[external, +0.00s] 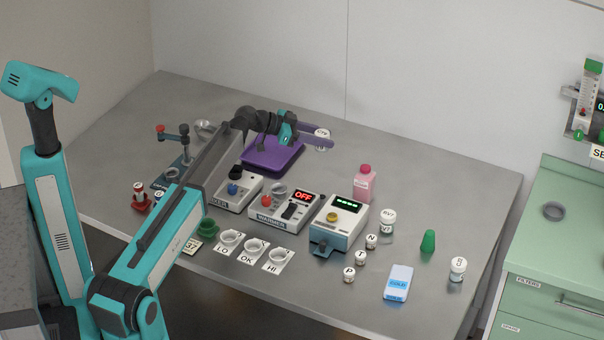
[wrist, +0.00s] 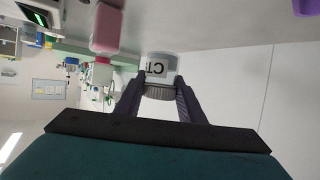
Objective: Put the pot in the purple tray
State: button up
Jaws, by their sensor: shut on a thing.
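A small white pot (external: 322,134) with a dark-lettered label is between the purple-grey fingers of my gripper (external: 318,142). In the wrist view the pot (wrist: 161,67) sits between the fingertips of my gripper (wrist: 157,90), its ribbed grey cap towards me and its lettering upside down. My gripper is shut on it. The purple tray (external: 268,158) lies at the back of the bench, left of the pot and partly behind my wrist. A purple corner (wrist: 306,7) shows at the top right of the wrist view.
A pink bottle (external: 364,184) stands on the bench, right and in front of the pot. Bench devices, including the warmer (external: 286,208), stand in front of the tray. The bench's back right is clear.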

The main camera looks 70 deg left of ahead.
jog(key=s+a+n+y+b, duration=0.2)
jog(key=s+a+b, duration=0.3)
jog(key=s+a, duration=0.7)
jog(key=s, duration=0.3)
jog(key=shift+s+a, duration=0.2)
send_over(264, 161)
jog(key=shift+f+p, duration=0.45)
jog(key=shift+f, duration=2.55)
jog(key=shift+f, duration=0.15)
jog(key=shift+f, duration=1.75)
jog(key=shift+f, duration=0.2)
jog(key=o, duration=1)
jog(key=shift+o, duration=0.2)
jog(key=shift+r, duration=0.2)
